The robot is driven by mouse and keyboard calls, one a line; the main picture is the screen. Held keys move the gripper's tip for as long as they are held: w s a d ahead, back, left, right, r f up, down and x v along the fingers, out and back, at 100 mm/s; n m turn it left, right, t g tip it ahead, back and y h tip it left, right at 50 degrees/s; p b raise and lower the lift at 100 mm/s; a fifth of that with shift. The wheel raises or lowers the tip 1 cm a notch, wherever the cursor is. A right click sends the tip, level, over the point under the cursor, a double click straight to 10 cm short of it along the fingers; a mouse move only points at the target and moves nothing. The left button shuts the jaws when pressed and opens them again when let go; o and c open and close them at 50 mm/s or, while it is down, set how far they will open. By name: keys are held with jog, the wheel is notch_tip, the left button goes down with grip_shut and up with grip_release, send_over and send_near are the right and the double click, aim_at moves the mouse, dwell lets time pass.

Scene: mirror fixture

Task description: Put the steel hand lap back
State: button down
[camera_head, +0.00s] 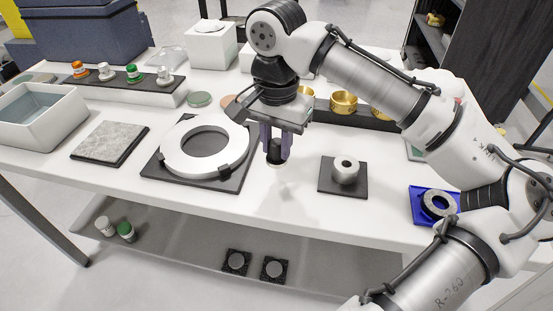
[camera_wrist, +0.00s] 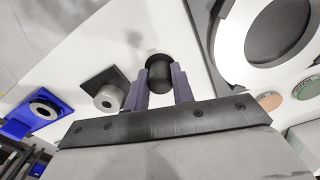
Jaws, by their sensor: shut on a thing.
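My gripper (camera_head: 276,146) points down above the white table, its purple fingers shut on a dark cylinder (camera_head: 275,158). In the wrist view the dark cylinder (camera_wrist: 159,66) sits between the two fingertips; its lower part is hard to make out. A small steel cylinder with a hole in its top (camera_head: 346,169) stands on a square dark pad (camera_head: 328,185), right of my gripper; it also shows in the wrist view (camera_wrist: 108,98). I cannot tell which of these two is the steel hand lap.
A white ring (camera_head: 168,153) on a dark plate lies left of my gripper. A grey ring (camera_head: 438,204) sits in a blue holder (camera_head: 420,213) at the right. A granite slab (camera_head: 110,140) and a white bin (camera_head: 15,123) are further left. Brass cups (camera_head: 343,102) stand behind. Bare table surrounds the dark pad.

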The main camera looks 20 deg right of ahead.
aim_at(276, 162)
jog(key=shift+f, duration=2.35)
jog(key=shift+f, duration=0.15)
jog(key=c, duration=1.2)
grip_release()
notch_tip(276, 162, up, 12)
jog(key=shift+r, duration=0.2)
jog(key=shift+s+f, duration=0.1)
